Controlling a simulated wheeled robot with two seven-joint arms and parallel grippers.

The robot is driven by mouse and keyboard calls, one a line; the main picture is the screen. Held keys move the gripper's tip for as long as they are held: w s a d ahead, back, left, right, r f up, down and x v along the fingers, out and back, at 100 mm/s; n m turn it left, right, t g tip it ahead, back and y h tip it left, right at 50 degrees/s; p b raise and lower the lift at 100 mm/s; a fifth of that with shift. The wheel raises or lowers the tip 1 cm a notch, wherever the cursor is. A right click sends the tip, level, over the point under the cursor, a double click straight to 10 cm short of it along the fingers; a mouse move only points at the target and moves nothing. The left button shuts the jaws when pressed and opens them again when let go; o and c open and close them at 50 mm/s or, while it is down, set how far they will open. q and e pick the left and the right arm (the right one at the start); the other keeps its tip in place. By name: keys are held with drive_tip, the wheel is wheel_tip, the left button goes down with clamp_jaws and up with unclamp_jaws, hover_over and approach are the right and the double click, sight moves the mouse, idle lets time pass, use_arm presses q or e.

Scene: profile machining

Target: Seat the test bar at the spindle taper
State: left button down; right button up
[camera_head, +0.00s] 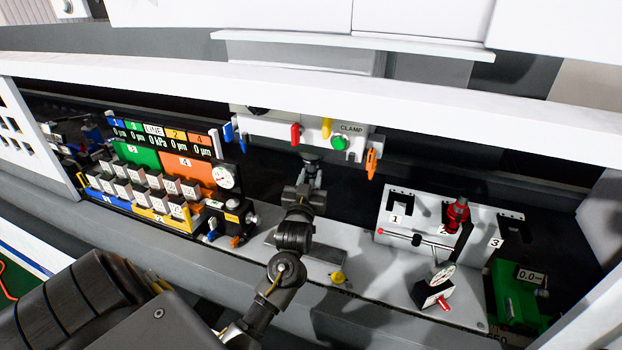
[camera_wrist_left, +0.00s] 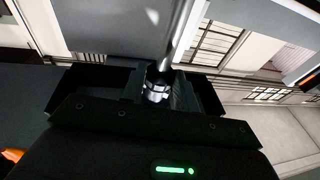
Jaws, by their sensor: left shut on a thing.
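My left gripper (camera_head: 309,178) is raised in front of the machine, just under the dark spindle nose (camera_head: 311,158) below the white panel with the CLAMP label. In the left wrist view my gripper (camera_wrist_left: 157,88) is shut on the test bar (camera_wrist_left: 182,38), a shiny silver rod with a ringed collar between the jaws. The rod runs up and away from the jaws, slightly tilted in that picture. In the head view the bar is mostly hidden by the gripper, and I cannot tell whether it touches the taper. My right gripper is not in view.
The panel (camera_head: 258,123) carries a green button (camera_head: 340,143) and coloured levers. A numbered rack (camera_head: 385,214) with a red tool (camera_head: 457,215) stands at right. A dial gauge (camera_head: 436,288) sits in front of it. Several labelled blocks and a readout board (camera_head: 163,133) stand at left.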

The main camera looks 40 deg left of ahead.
use_arm(q)
drive_tip(key=shift+r, duration=0.2)
drive_tip(key=c, duration=1)
unclamp_jaws()
drive_tip(key=shift+o, duration=0.2)
drive_tip(key=shift+f, duration=0.15)
drive_tip(key=shift+s+d+f+b, duration=0.2)
drive_tip(key=shift+s+f+b, duration=0.05)
drive_tip(key=shift+s+b, duration=0.1)
drive_tip(key=b+v, duration=0.4)
drive_tip(key=v, duration=0.6)
drive_tip(key=shift+r, duration=0.15)
drive_tip(key=shift+w+d, duration=0.1)
drive_tip(key=shift+d, duration=0.05)
